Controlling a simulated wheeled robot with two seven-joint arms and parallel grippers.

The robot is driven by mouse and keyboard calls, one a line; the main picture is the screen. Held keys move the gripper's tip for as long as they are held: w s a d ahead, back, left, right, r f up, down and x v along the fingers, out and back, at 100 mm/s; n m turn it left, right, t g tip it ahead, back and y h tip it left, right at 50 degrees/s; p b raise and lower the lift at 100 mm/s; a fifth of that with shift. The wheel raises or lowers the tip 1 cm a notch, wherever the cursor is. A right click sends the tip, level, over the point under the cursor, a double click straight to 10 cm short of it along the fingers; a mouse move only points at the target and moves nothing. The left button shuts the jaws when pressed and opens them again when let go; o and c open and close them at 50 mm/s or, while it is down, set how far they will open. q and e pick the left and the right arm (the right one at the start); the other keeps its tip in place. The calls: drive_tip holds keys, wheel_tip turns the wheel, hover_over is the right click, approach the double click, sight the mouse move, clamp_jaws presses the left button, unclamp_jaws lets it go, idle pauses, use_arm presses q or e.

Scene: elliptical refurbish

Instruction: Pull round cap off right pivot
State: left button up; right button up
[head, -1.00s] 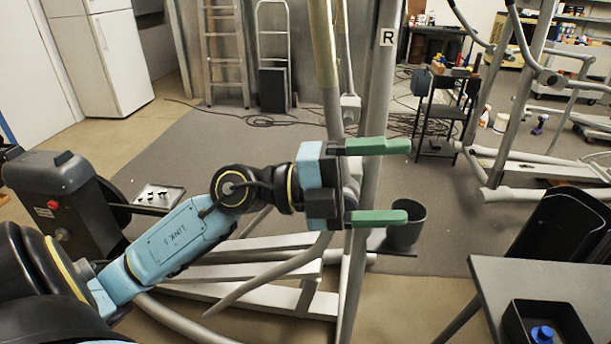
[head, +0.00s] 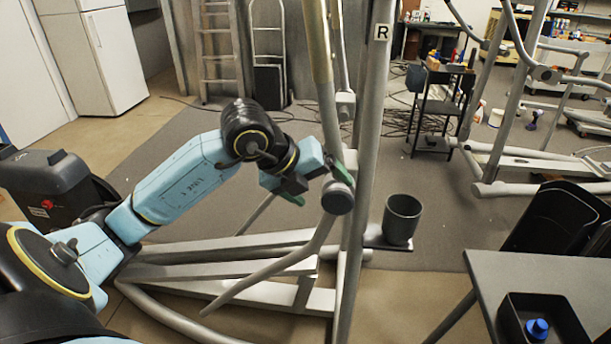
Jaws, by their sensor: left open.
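The round cap (head: 337,198) is a dark grey disc on the pivot of the elliptical's right side, facing me on the grey upright (head: 369,130) that bears an "R" label (head: 381,32). I cannot tell whether either finger touches the cap. The gripper is open with nothing seen in it. My right gripper is not in view.
A dark cup (head: 402,218) stands on a small plate right of the upright. A grey table (head: 490,283) at the lower right holds a black bin (head: 570,330) with a blue-capped item (head: 537,328) in it. Pale frame bars (head: 235,250) cross below my arm.

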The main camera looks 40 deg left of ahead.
sight(335, 201)
use_arm(q)
drive_tip(key=x, duration=0.7)
drive_tip(key=shift+w+d+f, duration=0.1)
drive_tip(key=shift+w+f, duration=0.1)
drive_tip(key=shift+f, duration=0.1)
drive_tip(key=c, duration=1.5)
drive_tip(key=shift+c, duration=0.2)
drive_tip(key=shift+s+d, duration=0.1)
drive_tip(key=shift+s, duration=0.05)
drive_tip(key=s+d, duration=0.4)
drive_tip(key=s, duration=0.2)
drive_tip(key=shift+s, duration=0.35)
